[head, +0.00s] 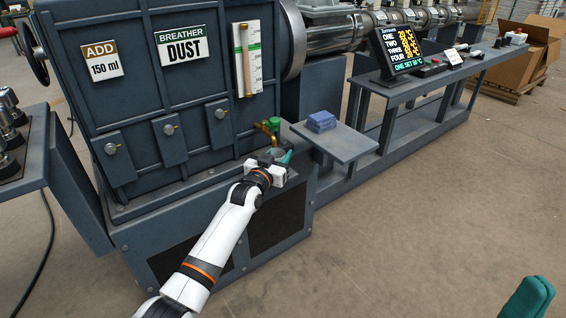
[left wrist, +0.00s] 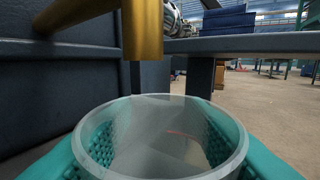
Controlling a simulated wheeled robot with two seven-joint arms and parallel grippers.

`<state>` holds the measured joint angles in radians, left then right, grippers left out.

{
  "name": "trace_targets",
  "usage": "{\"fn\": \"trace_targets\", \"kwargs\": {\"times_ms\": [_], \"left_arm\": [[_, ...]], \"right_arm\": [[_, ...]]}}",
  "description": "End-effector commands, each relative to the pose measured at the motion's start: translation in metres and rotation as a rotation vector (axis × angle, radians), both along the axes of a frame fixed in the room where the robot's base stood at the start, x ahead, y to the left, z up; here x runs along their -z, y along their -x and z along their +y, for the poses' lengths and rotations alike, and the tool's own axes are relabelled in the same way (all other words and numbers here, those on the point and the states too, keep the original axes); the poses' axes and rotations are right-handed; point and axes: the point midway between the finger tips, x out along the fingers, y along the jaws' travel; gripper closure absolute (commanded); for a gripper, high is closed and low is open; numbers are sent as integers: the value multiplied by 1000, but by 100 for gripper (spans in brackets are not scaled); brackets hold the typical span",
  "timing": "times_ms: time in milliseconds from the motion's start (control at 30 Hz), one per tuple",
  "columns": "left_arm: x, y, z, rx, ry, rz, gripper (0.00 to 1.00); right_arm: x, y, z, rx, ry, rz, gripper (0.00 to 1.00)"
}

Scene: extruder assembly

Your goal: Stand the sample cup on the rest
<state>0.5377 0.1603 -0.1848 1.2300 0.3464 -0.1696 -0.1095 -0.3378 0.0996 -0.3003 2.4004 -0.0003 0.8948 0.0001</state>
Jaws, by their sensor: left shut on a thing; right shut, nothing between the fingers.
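The sample cup (left wrist: 160,150) is a clear, round, open-topped cup. In the left wrist view it sits upright between the ribbed teal fingers of my left gripper (left wrist: 162,142), which is shut on it. A brass spout (left wrist: 142,30) comes down just beyond and above the cup's rim. In the head view my left gripper (head: 278,162) is at the machine's lower front, by the brass tap (head: 265,134) with its green top. The cup is small and partly hidden there. My right gripper (head: 530,298) shows only as teal fingers at the bottom right, shut and empty. I cannot tell which surface is the rest.
A small grey shelf (head: 352,146) with folded blue cloths (head: 321,121) stands right of the tap; its edge (left wrist: 270,43) crosses the wrist view. The machine's panels (head: 120,120) rise behind my left arm. A display (head: 398,50) stands farther right.

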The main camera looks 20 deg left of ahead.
Motion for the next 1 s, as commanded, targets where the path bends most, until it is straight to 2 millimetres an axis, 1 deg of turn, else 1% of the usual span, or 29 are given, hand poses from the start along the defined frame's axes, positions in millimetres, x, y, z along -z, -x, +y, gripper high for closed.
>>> {"fn": "trace_targets", "kwargs": {"times_ms": [100,500,800,967,1000], "left_arm": [[0,-2,3,0,0,-1,80],[0,-2,3,0,1,0,80],[6,-2,3,0,0,1,80],[6,-2,3,0,0,0,80],[6,-2,3,0,0,0,54]], "right_arm": [[2,0,0,0,1,-1,100],[2,0,0,0,0,0,100],[3,-2,0,0,3,-1,100],[-1,-2,0,1,3,-11,100],[-1,-2,0,1,2,-13,100]]}}
